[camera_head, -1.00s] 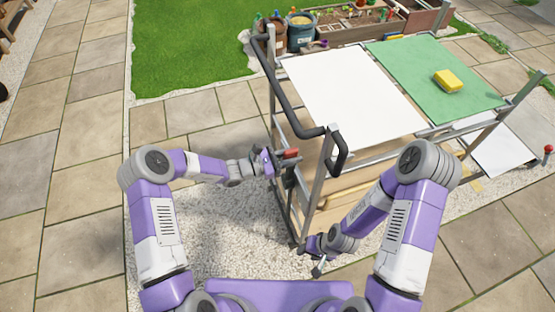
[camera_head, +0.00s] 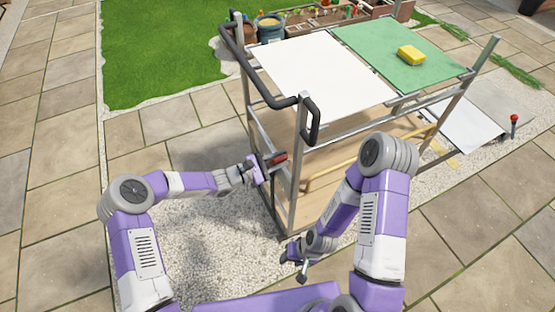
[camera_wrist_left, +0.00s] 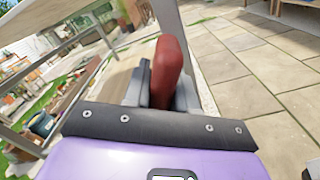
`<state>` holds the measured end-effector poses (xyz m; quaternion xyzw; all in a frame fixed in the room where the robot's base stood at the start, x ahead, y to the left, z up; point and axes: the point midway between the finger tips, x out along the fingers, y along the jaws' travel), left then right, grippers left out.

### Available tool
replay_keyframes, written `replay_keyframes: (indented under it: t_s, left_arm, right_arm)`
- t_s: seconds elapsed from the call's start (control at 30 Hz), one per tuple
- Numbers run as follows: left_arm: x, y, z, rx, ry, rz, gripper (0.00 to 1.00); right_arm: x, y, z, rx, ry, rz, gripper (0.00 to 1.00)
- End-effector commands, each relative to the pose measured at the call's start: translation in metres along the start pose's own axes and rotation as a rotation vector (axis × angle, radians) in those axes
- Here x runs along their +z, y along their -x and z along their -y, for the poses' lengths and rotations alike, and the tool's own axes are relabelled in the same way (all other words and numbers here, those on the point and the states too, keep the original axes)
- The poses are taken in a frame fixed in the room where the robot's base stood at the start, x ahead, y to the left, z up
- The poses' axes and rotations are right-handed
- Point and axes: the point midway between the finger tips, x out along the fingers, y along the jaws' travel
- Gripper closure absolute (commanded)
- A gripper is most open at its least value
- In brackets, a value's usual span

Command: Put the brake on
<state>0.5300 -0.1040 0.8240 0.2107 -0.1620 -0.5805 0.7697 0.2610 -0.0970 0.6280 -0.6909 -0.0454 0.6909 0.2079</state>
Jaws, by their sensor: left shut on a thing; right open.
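A red handle (camera_head: 280,158), likely the brake lever, is at the near end of the cart, beside a metal upright. My left gripper (camera_head: 264,165) is shut on it. The left wrist view shows the red handle (camera_wrist_left: 168,72) standing up between the dark fingers (camera_wrist_left: 160,88). The cart (camera_head: 297,190) has a metal frame and a black push handle (camera_head: 262,90). How the lever joins the frame is hidden. My right gripper (camera_head: 298,262) is open and empty, low in front of the cart's near end.
A white sheet (camera_head: 310,75) and a green sheet (camera_head: 375,50) with a yellow sponge (camera_head: 411,55) lie on the cart top. A red-knobbed post (camera_head: 514,120) stands at the right by a sloping white panel (camera_head: 462,122). Gravel (camera_head: 190,225) and open paving (camera_head: 480,220) surround the cart.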

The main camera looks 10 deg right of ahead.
Motion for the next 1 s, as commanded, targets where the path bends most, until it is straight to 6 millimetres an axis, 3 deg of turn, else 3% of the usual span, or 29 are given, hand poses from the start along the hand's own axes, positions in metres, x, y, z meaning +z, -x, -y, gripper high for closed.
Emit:
replay_keyframes:
  t_s: [0.17, 0.2, 0.33, 0.67, 1.0]
  left_arm:
    - [-0.001, 0.0, 0.005, -0.01, -0.003, -0.002, 1.0]
    - [-0.002, 0.0, 0.005, -0.011, -0.002, -0.002, 0.71]
    - [-0.002, 0.0, 0.005, -0.01, -0.001, -0.003, 0.53]
    - [-0.001, 0.005, 0.003, -0.006, 0.0, -0.004, 0.53]
    - [0.0, 0.058, 0.002, -0.005, 0.0, -0.005, 0.53]
  right_arm:
    - [0.0, 0.0, 0.0, 0.0, 0.0, 0.0, 0.53]
    - [0.0, 0.0, 0.0, 0.0, 0.0, 0.0, 0.53]
    - [0.0, 0.0, 0.0, 0.0, 0.0, 0.0, 0.53]
    - [0.0, 0.001, 0.0, 0.0, 0.0, 0.0, 0.53]
    - [0.001, 0.012, 0.004, 0.0, 0.0, 0.0, 0.53]
